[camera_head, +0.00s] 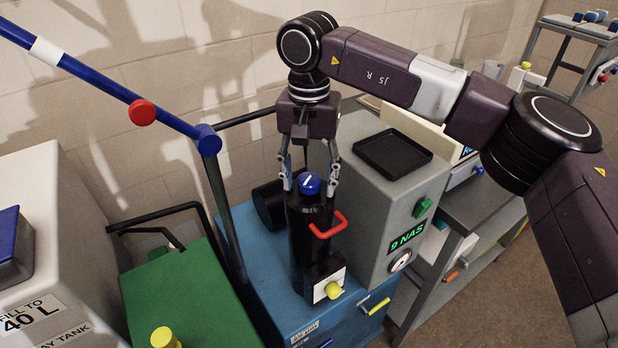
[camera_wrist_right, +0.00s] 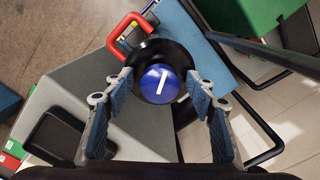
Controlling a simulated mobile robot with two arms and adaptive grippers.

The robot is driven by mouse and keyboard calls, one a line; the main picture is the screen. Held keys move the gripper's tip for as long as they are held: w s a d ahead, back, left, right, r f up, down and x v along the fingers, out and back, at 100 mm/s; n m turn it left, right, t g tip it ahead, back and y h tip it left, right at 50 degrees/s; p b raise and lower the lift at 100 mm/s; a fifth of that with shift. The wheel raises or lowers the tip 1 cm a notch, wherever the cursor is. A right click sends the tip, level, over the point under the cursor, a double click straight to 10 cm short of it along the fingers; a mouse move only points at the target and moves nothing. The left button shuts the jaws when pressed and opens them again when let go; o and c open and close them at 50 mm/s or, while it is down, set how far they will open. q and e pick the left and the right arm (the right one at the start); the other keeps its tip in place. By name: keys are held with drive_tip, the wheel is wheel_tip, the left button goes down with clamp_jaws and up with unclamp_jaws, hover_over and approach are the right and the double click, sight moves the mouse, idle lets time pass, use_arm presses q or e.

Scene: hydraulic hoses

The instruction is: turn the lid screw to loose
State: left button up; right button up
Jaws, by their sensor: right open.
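The lid screw (camera_head: 309,184) is a round blue knob with a white line mark. It sits on top of a black upright cylinder (camera_head: 309,235) with a red handle (camera_head: 329,225). In the right wrist view the lid screw (camera_wrist_right: 160,84) lies between and just beyond the finger tips, its white line slanting. My right gripper (camera_head: 309,183) points down over it, open, with one finger on each side. In the right wrist view gaps show between the fingers (camera_wrist_right: 160,92) and the knob. My left gripper is not in view.
The cylinder stands on a blue cabinet (camera_head: 262,262). A grey unit (camera_head: 372,220) with a green "9 NAS" display and a black tray (camera_head: 393,154) stands close on the right. A green box (camera_head: 180,290) and a slanting blue pole (camera_head: 95,78) are on the left.

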sight(309, 179)
drive_tip(key=shift+r, duration=0.1)
wheel_tip(309, 179, up, 12)
idle(0.4)
